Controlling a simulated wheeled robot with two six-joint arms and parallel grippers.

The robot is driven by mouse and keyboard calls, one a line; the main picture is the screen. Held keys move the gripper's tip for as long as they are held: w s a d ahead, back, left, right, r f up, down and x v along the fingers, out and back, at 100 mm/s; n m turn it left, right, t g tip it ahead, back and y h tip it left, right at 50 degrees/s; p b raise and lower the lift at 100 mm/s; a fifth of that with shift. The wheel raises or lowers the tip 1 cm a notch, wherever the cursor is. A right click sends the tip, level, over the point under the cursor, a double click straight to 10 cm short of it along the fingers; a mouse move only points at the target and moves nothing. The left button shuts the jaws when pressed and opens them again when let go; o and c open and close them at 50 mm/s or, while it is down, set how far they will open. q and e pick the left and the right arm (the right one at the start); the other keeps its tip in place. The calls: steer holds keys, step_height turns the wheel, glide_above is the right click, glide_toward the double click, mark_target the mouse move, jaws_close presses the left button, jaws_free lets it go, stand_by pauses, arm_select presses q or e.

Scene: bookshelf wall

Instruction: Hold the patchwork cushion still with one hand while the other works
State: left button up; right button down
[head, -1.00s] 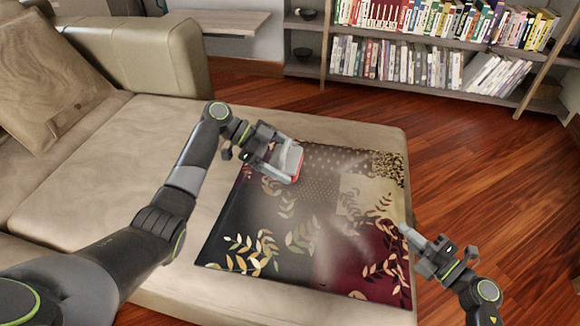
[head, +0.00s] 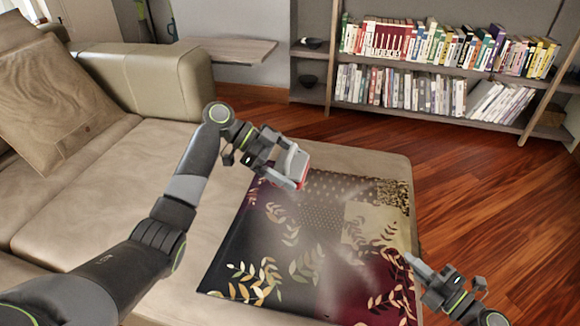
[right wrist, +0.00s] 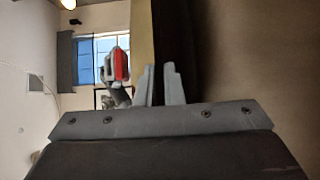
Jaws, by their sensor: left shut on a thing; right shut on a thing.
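The patchwork cushion (head: 300,240) lies flat on the sofa seat, with black, dotted, tan and dark red patches and leaf prints. Its near right part is cut off by the frame. My left gripper (head: 288,168) is shut on a grey-white tool with a red edge (head: 300,166), at the cushion's far left edge; I cannot tell whether the tool touches the cloth. The tool also shows in the right wrist view (right wrist: 121,64). My right gripper (head: 411,261) is shut on the cushion's right edge. Its two fingers (right wrist: 160,86) show close together in the right wrist view.
The beige sofa seat (head: 85,200) is bare left of the cushion. Pale hazy patches lie over the cushion.

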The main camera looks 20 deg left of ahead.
steer(key=c, duration=1.5)
jaws_free()
steer(key=shift+d, duration=0.1)
steer(key=v, duration=1.2)
